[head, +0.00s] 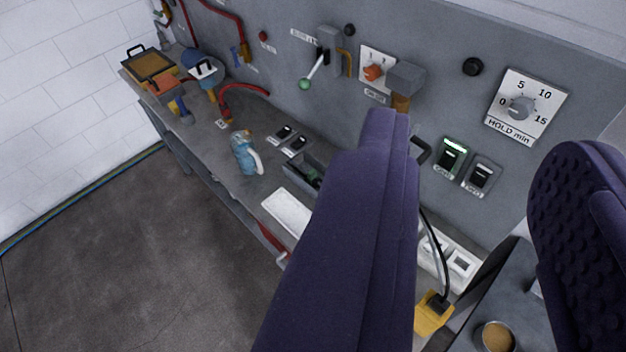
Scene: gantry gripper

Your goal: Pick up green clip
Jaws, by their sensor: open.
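My gripper (480,135) is open, its two purple padded fingers large in the foreground, with nothing held between them. A small dark green item (317,180) lies in a grey open bin (297,178) on the bench, just left of my left finger. It may be the green clip, but it is too small and too far off to tell. My left finger hides part of the bench and perhaps part of the bin.
The grey bench (222,160) runs along a panel wall with a green-knobbed lever (306,84), a dial plate (525,105) and switches (452,157). A blue bottle (245,157) and a white tray (287,211) stand near the bin. Open floor (130,250) lies left.

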